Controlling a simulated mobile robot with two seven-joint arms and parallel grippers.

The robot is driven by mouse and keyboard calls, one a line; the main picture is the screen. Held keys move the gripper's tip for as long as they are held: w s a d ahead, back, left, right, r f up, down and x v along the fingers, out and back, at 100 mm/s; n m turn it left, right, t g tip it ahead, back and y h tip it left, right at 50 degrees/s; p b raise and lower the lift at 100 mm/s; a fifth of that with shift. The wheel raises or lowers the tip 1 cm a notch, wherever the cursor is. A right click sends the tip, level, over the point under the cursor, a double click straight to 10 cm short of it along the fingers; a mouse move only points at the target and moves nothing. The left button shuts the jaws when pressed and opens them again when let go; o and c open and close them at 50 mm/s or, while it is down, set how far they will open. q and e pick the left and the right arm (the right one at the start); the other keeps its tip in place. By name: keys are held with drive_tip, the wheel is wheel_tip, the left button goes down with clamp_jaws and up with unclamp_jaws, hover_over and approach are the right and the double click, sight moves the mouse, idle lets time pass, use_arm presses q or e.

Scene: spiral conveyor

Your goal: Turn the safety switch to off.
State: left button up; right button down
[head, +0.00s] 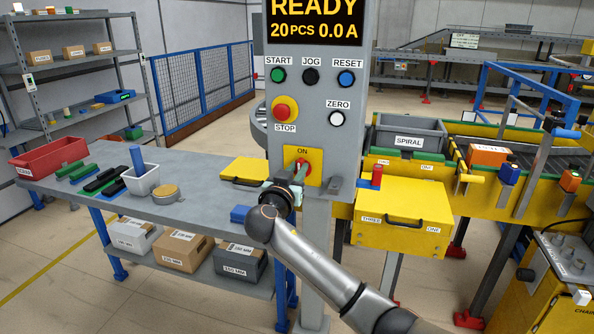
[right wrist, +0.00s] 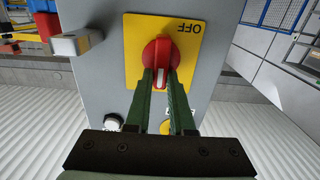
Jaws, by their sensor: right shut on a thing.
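The safety switch is a red rotary knob (head: 302,162) on a yellow plate (head: 316,156) on the grey control column, below the STOP and ZERO buttons. An ON label shows above the knob in the head view. In the right wrist view the red knob (right wrist: 158,50) has a white mark along its handle, and an upside-down OFF label (right wrist: 181,27) shows on the plate (right wrist: 135,30). My right gripper (head: 298,174) is shut on the knob, with its green fingers (right wrist: 161,80) on either side of the handle. My left gripper is not in view.
The READY display (head: 315,20) and several buttons are above the switch. A grey workbench (head: 90,165) with bins and parts stands at the left. A yellow box (head: 400,232) with a black handle and the conveyor are at the right.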

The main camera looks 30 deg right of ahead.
drive_tip(key=shift+n, duration=0.4)
drive_tip(key=n, duration=0.3)
drive_tip(key=shift+w+a, duration=0.15)
drive_tip(key=shift+w, duration=0.05)
drive_tip(key=shift+w+a+f+n+p, duration=0.2)
drive_tip(key=shift+n+p, duration=0.9)
drive_tip(key=shift+n, duration=1.25)
drive_tip(key=shift+w+a+f+n+p, duration=0.1)
drive_tip(key=shift+f+n+p, duration=0.25)
drive_tip(key=shift+n+p, duration=1.35)
drive_tip(key=shift+w+a+f+n+p, duration=0.1)
drive_tip(key=shift+f+n+p, duration=0.3)
drive_tip(key=shift+n, duration=2.55)
drive_tip(key=shift+r, duration=0.1)
drive_tip(key=c, duration=0.8)
unclamp_jaws()
